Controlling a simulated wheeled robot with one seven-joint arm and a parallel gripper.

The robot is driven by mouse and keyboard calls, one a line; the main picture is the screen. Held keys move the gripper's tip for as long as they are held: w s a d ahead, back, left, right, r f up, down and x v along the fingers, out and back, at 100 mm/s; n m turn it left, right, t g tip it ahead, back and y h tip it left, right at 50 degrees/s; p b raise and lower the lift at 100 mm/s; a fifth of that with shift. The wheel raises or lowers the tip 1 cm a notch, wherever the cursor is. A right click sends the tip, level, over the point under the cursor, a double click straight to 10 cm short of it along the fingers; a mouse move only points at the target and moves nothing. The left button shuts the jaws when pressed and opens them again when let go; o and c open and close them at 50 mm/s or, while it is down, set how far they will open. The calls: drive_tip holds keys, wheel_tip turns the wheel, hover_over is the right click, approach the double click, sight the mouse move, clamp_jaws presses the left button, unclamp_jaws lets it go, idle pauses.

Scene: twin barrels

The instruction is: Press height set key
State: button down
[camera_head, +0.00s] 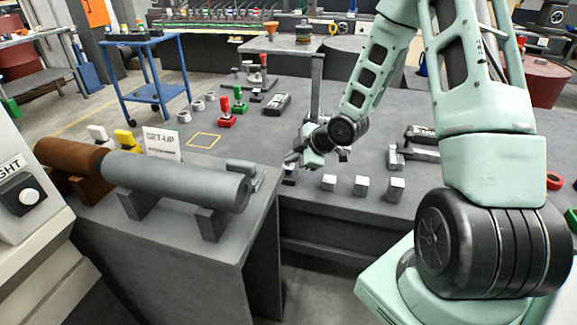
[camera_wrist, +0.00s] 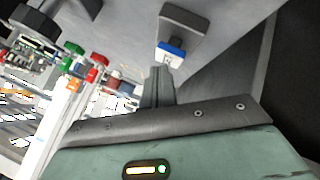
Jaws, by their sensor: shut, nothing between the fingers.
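My gripper (camera_head: 293,161) is shut and empty, low over the front of the dark grey workbench. It also shows in the wrist view (camera_wrist: 161,72), with the fingers together. Just beyond the fingertips in the wrist view is a small blue and white key (camera_wrist: 171,50) on a dark grey block (camera_wrist: 183,22). The fingertips are close to the key; I cannot tell whether they touch it. I see no readable label on it. In the head view the gripper and forearm hide much of this spot. A tall grey post (camera_head: 317,88) rises behind my gripper.
Three small grey cubes, one of them here (camera_head: 361,186), stand along the bench's front edge to the right. A nearer bench (camera_head: 165,235) at left carries a grey cylinder (camera_head: 175,180), a rusty cylinder (camera_head: 70,157) and a SET-UP sign (camera_head: 161,143). Red and green clamps (camera_head: 227,110) stand farther back.

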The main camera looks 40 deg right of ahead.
sight(292, 166)
drive_tip(key=shift+f+b, duration=0.45)
drive_tip(key=shift+f, duration=0.1)
drive_tip(key=shift+r, duration=0.15)
idle(0.5)
drive_tip(key=shift+r+p, duration=0.85)
drive_tip(key=shift+p, duration=0.05)
drive_tip(key=shift+r+p, duration=2.15)
drive_tip(key=shift+r, duration=0.35)
